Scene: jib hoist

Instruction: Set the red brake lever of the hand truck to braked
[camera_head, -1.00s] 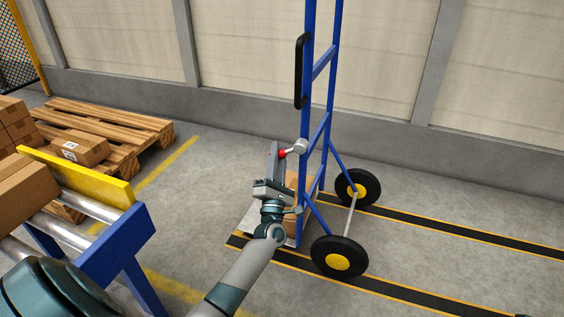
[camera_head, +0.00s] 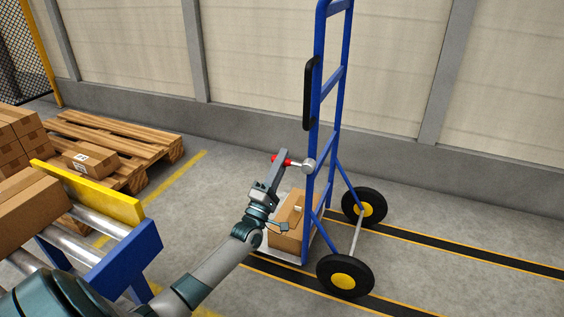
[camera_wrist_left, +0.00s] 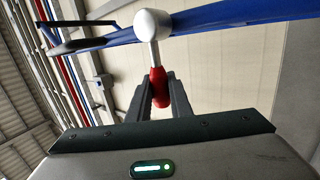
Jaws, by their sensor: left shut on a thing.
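The blue hand truck (camera_head: 319,130) stands upright on the floor, with a cardboard box (camera_head: 286,222) on its toe plate. Its red brake lever (camera_head: 279,159) sticks out to the left from a grey hub (camera_head: 308,165) on the frame. My left gripper (camera_head: 279,157) is at the lever, and its fingers are shut on the red grip. In the left wrist view the red grip (camera_wrist_left: 158,88) sits between the two fingers (camera_wrist_left: 160,100), below the round grey hub (camera_wrist_left: 152,24). My right gripper is not in view.
A roller conveyor (camera_head: 90,240) with a yellow side plate and a carton stands at the left. A wooden pallet (camera_head: 125,140) with boxes lies behind it. Dark floor strips (camera_head: 470,255) run under the wheels. The floor between pallet and truck is clear.

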